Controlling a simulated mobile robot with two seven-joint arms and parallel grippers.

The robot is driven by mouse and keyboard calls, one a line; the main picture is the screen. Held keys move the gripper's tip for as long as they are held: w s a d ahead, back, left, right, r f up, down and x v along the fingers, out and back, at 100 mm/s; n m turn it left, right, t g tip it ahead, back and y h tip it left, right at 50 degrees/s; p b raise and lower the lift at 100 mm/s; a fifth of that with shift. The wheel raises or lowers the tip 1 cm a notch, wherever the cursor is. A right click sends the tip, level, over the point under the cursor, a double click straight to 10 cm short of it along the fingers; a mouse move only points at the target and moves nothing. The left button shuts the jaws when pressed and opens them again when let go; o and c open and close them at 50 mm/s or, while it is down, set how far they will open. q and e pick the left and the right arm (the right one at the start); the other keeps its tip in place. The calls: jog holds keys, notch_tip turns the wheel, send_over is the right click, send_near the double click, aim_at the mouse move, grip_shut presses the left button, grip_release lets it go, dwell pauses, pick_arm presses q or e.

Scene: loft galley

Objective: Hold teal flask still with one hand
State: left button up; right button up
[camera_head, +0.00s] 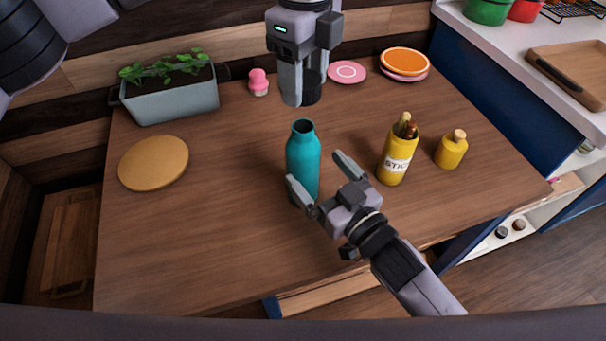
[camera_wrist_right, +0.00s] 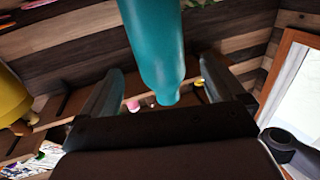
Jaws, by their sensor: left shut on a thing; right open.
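The teal flask (camera_head: 303,158) stands upright and open-topped near the middle of the wooden table. My right gripper (camera_head: 319,170) is open at the flask, one finger at its lower left and the other to its right. In the right wrist view the flask (camera_wrist_right: 158,45) shows between the spread fingers (camera_wrist_right: 152,90), with a gap on each side. My left gripper (camera_head: 300,92) is behind the flask at the back of the table, shut on a small dark round thing (camera_head: 313,90), partly hidden by its fingers.
A yellow stick jar (camera_head: 397,163) and a yellow corked bottle (camera_head: 451,151) stand right of the flask. A planter (camera_head: 171,102), pink item (camera_head: 259,82), pink plate (camera_head: 347,72) and orange plate (camera_head: 404,61) are at the back. A round tan board (camera_head: 153,163) lies left. The front left is clear.

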aim_at(304, 127)
jog(key=x, duration=0.7)
jog(key=shift+w+a, duration=0.1)
jog(key=c, duration=1.5)
pick_arm(q)
jog(key=shift+f, duration=2.45)
jog(key=shift+f, duration=0.9)
jog(key=shift+f, duration=0.55)
